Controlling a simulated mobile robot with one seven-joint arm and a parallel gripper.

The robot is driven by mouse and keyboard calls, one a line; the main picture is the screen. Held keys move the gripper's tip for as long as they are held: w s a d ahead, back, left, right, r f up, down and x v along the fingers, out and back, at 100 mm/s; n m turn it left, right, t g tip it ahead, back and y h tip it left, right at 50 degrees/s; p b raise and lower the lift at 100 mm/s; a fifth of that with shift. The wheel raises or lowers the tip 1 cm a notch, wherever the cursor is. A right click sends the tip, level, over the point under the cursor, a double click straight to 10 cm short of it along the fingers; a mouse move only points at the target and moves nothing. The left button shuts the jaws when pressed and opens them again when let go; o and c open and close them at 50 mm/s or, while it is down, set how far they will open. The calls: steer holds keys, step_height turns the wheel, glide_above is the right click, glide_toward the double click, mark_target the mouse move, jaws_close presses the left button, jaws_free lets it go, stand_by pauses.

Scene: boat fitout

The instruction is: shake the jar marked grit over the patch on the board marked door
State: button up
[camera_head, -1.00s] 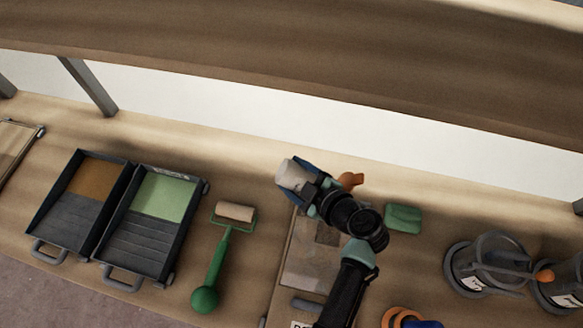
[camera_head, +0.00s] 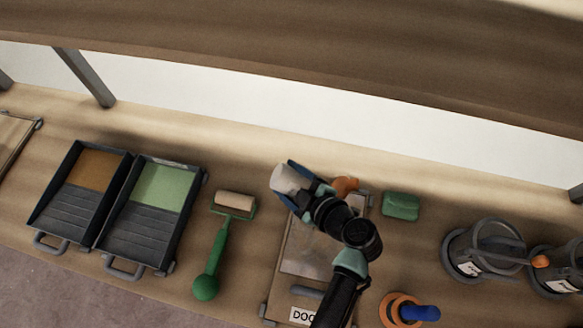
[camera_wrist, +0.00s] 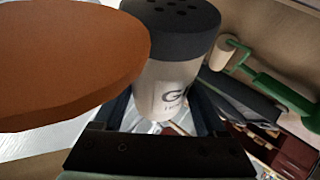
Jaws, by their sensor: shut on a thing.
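My gripper (camera_head: 304,188) is shut on the grit jar (camera_head: 286,178), a pale jar held tilted near the far end of the door board. In the wrist view the jar (camera_wrist: 165,88) shows a dark lid with holes and a label starting with "G"; the rest of the label is cut off. The lid does not show in the head view. The board (camera_head: 273,290) lies on the bench with its label, partly covered, reading "DOO". A greyish area (camera_head: 303,258) shows on the board, but my arm covers part of it, so I cannot tell the patch's full outline.
An orange thing (camera_head: 345,186) is beside my gripper; a large orange disc (camera_wrist: 70,60) blocks the wrist view's left. A green roller (camera_head: 220,245) and two trays (camera_head: 135,240) lie left. A green block (camera_head: 401,206), a blue-handled orange tool (camera_head: 418,313) and grey pots (camera_head: 465,262) stand right.

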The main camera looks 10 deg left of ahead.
steer(key=shift+s+r, duration=0.25)
steer(key=shift+s, duration=0.2)
steer(key=shift+s+f+b, duration=0.8)
steer(key=shift+s+b, duration=0.05)
steer(key=shift+s, duration=5.9)
steer(key=shift+w+r+b, duration=0.25)
steer(key=shift+w+b, duration=0.6)
steer(key=shift+w, duration=1.4)
steer(key=shift+w+r+b, duration=0.25)
steer(key=shift+w+b, duration=0.65)
steer(key=shift+w, duration=1.3)
steer(key=shift+w+r+b, duration=0.25)
steer(key=shift+w+b, duration=0.6)
steer(key=shift+w, duration=1.4)
steer(key=w+b, duration=0.1)
steer(key=w+f+b, duration=0.1)
steer(key=w+b, duration=0.1)
steer(key=shift+f, duration=0.15)
steer(key=shift+s+d+r+b, duration=0.15)
steer(key=shift+s+d+r, duration=0.2)
steer(key=shift+d, duration=0.65)
steer(key=shift+s+d+r+b, duration=0.15)
steer(key=shift+d+r, duration=0.35)
steer(key=shift+d, duration=0.55)
steer(key=shift+s+d+r+b, duration=0.15)
steer(key=shift+s+d+r, duration=0.2)
steer(key=shift+d, duration=0.65)
steer(key=shift+s+r, duration=0.2)
steer(key=shift+s, duration=0.5)
